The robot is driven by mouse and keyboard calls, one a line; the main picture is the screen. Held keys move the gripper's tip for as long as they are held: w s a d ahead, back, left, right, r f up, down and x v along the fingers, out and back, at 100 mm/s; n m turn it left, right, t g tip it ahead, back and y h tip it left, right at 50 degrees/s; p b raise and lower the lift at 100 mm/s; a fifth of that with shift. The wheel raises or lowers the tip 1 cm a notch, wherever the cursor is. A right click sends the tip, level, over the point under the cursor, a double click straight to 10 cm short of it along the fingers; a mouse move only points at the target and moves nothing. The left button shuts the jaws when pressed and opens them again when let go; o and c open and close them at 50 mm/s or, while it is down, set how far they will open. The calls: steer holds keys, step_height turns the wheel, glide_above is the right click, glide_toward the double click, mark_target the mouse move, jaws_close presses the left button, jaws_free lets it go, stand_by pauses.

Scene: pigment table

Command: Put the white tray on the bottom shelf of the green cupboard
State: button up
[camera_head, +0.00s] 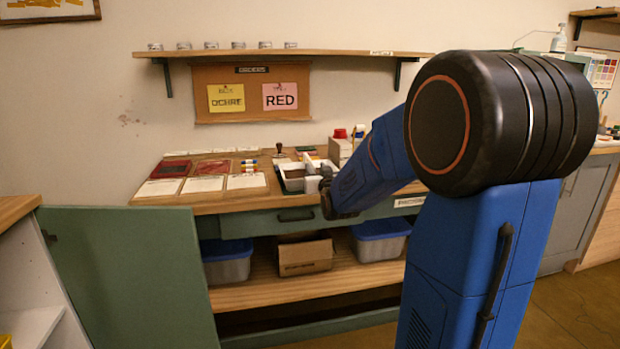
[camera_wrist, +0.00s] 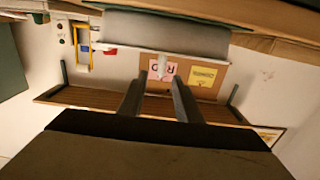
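The white tray (camera_head: 293,184) sits on the wooden top of the green cupboard, with dark contents inside. My gripper (camera_head: 324,182) is at its near right side, partly hidden by my arm. In the wrist view, which is upside down, my gripper (camera_wrist: 160,80) has its two dark fingers apart. A small white piece (camera_wrist: 162,66), possibly a tray handle, shows between them with gaps on both sides. The grey surface (camera_wrist: 165,30) above may be the tray's side. The green cupboard (camera_head: 250,223) is open below; its wooden lower shelf (camera_head: 250,297) shows.
The green door (camera_head: 120,280) stands open at left. On the shelf are two blue-lidded bins (camera_head: 228,262) (camera_head: 380,242) with a cardboard box (camera_head: 305,255) between them. White sheets (camera_head: 203,184) and a red-topped container (camera_head: 340,147) are on the cupboard top. A shelf (camera_head: 280,53) hangs above.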

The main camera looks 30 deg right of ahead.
mark_target(306, 154)
steer(key=shift+f+x, duration=0.2)
steer(key=shift+x, duration=5.35)
jaws_close()
